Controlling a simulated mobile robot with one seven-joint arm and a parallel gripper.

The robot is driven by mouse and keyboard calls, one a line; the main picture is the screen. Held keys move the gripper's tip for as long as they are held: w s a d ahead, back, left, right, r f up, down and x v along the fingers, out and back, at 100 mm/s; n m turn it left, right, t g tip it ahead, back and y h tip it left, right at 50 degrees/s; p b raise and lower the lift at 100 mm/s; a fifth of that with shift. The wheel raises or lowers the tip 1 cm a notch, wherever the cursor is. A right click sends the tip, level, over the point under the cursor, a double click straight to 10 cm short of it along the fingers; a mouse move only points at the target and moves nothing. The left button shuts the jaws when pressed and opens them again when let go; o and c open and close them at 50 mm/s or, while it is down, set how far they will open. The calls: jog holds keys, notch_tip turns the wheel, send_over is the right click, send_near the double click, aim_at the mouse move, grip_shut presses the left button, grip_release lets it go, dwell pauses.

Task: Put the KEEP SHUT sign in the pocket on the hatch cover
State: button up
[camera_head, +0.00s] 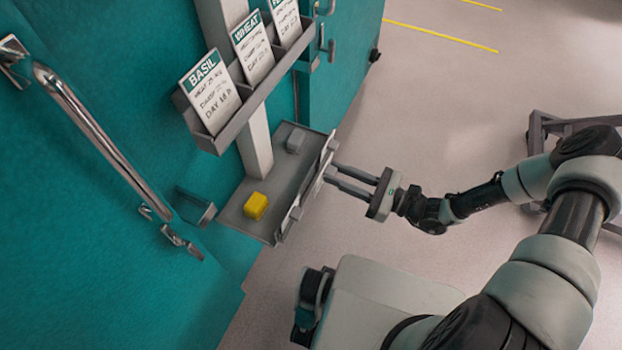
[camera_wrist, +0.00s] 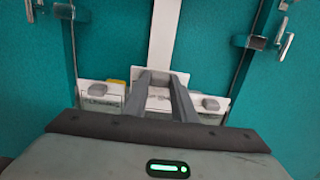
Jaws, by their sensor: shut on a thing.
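My gripper (camera_head: 328,172) is shut on a thin white card (camera_head: 326,164) at the front edge of a grey tray (camera_head: 232,217). The card is nearly edge-on in the head view, and its lettering cannot be read. In the wrist view my fingers (camera_wrist: 163,76) meet on a white card (camera_wrist: 158,103), partly hidden behind them. Other white plates with grey knobs show on its left (camera_wrist: 91,100) and right (camera_wrist: 220,102); I cannot tell which is the KEEP SHUT sign.
A yellow box (camera_head: 256,206) and a grey block (camera_head: 296,140) are in the tray. Above it, a grey rack (camera_head: 236,120) holds BASIL, WHEAT and another card. A long metal handle (camera_head: 100,135) projects from the teal door at left. The floor on the right is mostly clear.

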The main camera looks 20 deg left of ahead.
jog(key=d, duration=0.6)
jog(key=shift+s+f+b, duration=0.2)
jog(key=shift+s+b, duration=0.05)
jog(key=shift+b, duration=0.1)
dwell(0.4)
